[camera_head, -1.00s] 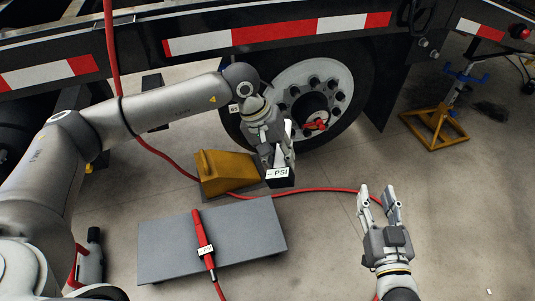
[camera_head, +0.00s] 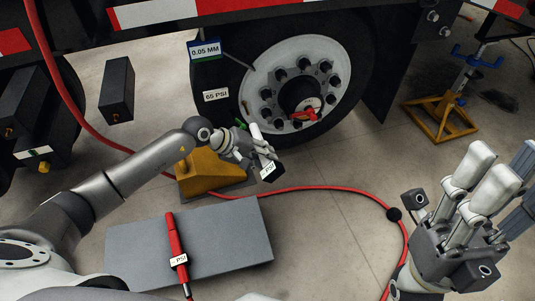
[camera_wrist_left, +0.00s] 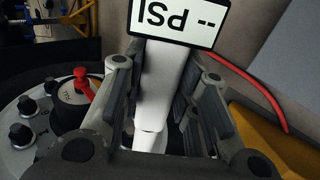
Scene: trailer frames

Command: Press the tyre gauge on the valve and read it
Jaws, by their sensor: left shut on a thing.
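I cannot make out the valve for certain. My right gripper (camera_head: 487,190) is open and empty at the lower right.
A yellow chock (camera_head: 205,172) stands before the tyre. A red tool (camera_head: 175,240) marked PSI lies on a grey slab (camera_head: 225,235). A red hose (camera_head: 340,190) crosses the floor. A yellow-based jack stand (camera_head: 440,118) stands right. Signs read "65 PSI" (camera_head: 216,95) and "0.05 MM" (camera_head: 204,50).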

